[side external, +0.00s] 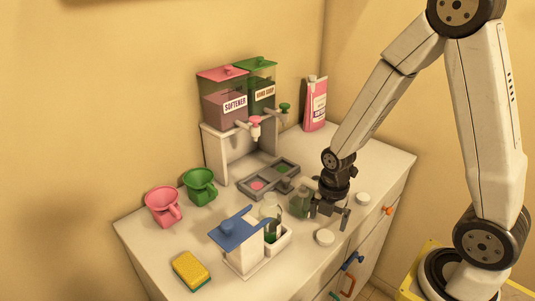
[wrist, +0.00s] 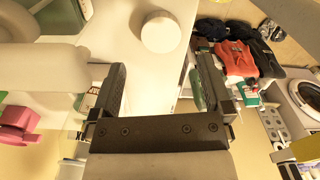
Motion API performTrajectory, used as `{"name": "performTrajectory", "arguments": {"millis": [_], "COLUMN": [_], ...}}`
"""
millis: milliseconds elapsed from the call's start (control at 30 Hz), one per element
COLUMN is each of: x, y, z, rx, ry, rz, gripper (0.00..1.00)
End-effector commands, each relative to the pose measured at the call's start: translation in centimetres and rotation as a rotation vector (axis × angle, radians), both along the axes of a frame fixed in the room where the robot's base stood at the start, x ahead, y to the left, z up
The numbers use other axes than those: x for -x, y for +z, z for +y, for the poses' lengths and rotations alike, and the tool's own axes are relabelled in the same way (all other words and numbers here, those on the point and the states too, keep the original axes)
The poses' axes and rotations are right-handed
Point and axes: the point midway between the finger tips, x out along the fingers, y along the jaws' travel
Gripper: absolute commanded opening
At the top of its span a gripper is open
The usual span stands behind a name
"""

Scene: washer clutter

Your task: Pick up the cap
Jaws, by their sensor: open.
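Two round white caps lie on the white cabinet top in the side external view: one (side external: 325,237) in front of my gripper, near the front edge, and one (side external: 363,199) to its right. My gripper (side external: 332,211) is low over the top, between and behind them, and apart from both. In the wrist view a round white cap (wrist: 161,33) shows beyond my open fingers (wrist: 159,78), with nothing between them. I cannot tell which of the two caps this is.
Close left of my gripper stand clear bottles (side external: 301,203) and a white holder with a green-filled bottle (side external: 277,239). The cabinet's front edge is near.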

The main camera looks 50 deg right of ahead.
Motion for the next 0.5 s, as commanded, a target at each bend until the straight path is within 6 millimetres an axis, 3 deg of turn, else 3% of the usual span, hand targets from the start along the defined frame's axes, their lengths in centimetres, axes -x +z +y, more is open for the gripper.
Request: {"name": "performTrajectory", "arguments": {"millis": [500], "x": [0.05], "y": [-1.20], "z": [-0.03], "rx": [0.000], "ry": [-0.001], "rz": [0.001], "gripper": [1.00]}}
